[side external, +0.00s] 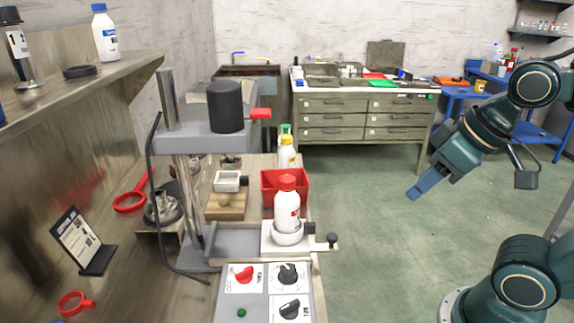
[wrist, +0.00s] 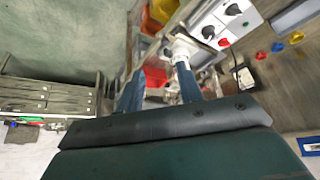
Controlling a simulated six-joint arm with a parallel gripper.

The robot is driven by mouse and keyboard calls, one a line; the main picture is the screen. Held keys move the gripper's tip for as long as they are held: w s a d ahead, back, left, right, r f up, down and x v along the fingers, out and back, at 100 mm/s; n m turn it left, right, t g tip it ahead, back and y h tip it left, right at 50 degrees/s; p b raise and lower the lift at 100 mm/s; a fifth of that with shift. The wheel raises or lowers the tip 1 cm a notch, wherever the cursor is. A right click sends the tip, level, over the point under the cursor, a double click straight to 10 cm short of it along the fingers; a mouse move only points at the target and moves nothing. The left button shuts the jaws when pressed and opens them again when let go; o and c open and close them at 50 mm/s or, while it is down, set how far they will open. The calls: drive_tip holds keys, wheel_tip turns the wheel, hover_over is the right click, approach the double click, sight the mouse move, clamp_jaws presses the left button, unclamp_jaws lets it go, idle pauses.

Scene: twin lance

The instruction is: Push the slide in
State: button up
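The slide (side external: 275,249) is a pale block at the right end of a grey guide under the press. A short rod with a black knob (side external: 332,240) sticks out from its right side. A white bottle (side external: 287,214) with a red cap stands upright in a round holder on the slide. My gripper (side external: 412,196) is in the air over the floor, to the right of the knob and apart from it. In the wrist view, its two blue fingers (wrist: 160,68) are spread with nothing held. The slide is hard to make out there.
The press has a dark cylinder (side external: 226,107) and a red lever (side external: 260,113). A control box (side external: 266,297) sits in front of the slide. Open floor lies between bench and arm.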

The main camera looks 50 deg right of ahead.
drive_tip(key=shift+o, duration=1)
drive_tip(key=n+g, duration=0.6)
drive_tip(key=n, duration=1.2)
hover_over(332, 235)
wheel_tip(332, 235, down, 6)
drive_tip(key=shift+f, duration=0.15)
wheel_tip(332, 235, down, 14)
drive_tip(key=shift+s+r, duration=0.1)
drive_tip(key=shift+r, duration=0.05)
drive_tip(key=shift+c, duration=0.3)
clamp_jaws()
